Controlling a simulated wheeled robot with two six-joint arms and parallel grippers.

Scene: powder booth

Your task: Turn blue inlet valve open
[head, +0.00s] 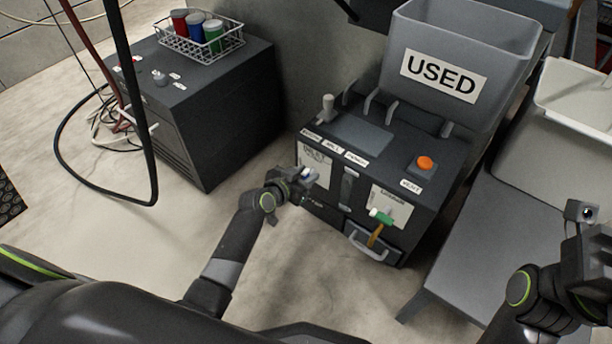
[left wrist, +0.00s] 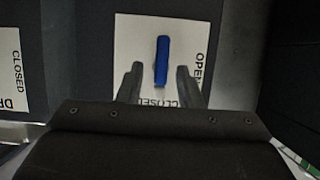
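The blue valve handle (left wrist: 162,60) stands upright in the left wrist view on a white label plate (left wrist: 135,35). The plate reads OPEN at the right and CLOSED at the bottom; the handle's lower end points toward CLOSED. My left gripper (left wrist: 160,68) is open, with one finger on each side of the handle and a gap visible on both sides. In the head view my left gripper (head: 304,176) is at the left of the dark machine's front, and a bit of the blue handle (head: 308,173) shows there. My right gripper is at the right edge, its fingers unclear.
The dark machine (head: 430,150) carries an orange button (head: 425,163) and a grey bin marked USED (head: 445,72). A grey table (head: 480,240) stands at the right.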

